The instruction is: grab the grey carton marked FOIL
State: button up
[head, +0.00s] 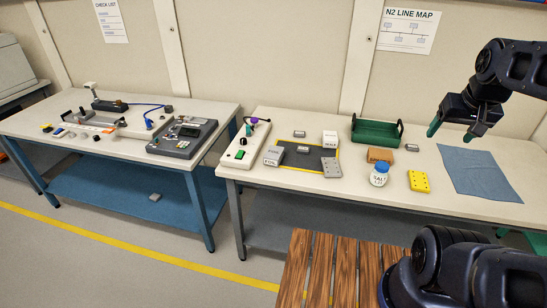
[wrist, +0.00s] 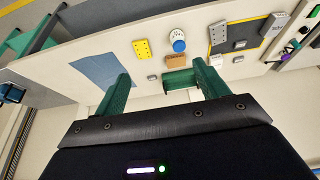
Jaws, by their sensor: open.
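A light grey carton (head: 273,156) stands on the right-hand table at the near left corner of a dark mat. Its lettering is small but looks like FOIL. It also shows at the upper right of the wrist view (wrist: 274,24). My gripper (head: 455,128) hangs in the air over the right part of the table, well to the right of the carton. Its green fingers are apart with nothing between them, as the wrist view (wrist: 163,86) also shows.
A paler lettered carton (head: 329,139) stands behind the dark mat (head: 312,162). A green tray (head: 376,134), brown box (head: 380,155), white jar (head: 379,175), yellow plate (head: 419,181) and blue cloth (head: 479,175) lie between. A white panel (head: 246,143) is left of the carton.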

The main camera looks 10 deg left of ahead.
jog(key=o, duration=0.5)
jog(key=w+a+r+n+g, duration=0.1)
jog(key=w+a+n, duration=0.25)
jog(key=w, duration=0.35)
jog(key=w+a+n, duration=0.2)
jog(key=w+a, duration=0.3)
jog(key=w, duration=0.3)
jog(key=w+a+f+n+g, duration=0.1)
jog(key=w+a+f+n, duration=0.3)
jog(key=w+a, duration=0.7)
jog(key=n+g, duration=0.3)
jog(key=n, duration=0.5)
send_near(274, 152)
jog(key=shift+w+d+f, duration=0.1)
jog(key=shift+d, duration=0.15)
jog(key=shift+a+f, duration=0.15)
jog(key=shift+f, duration=0.05)
jog(key=shift+a+f, duration=0.1)
jog(key=shift+f, duration=5.2)
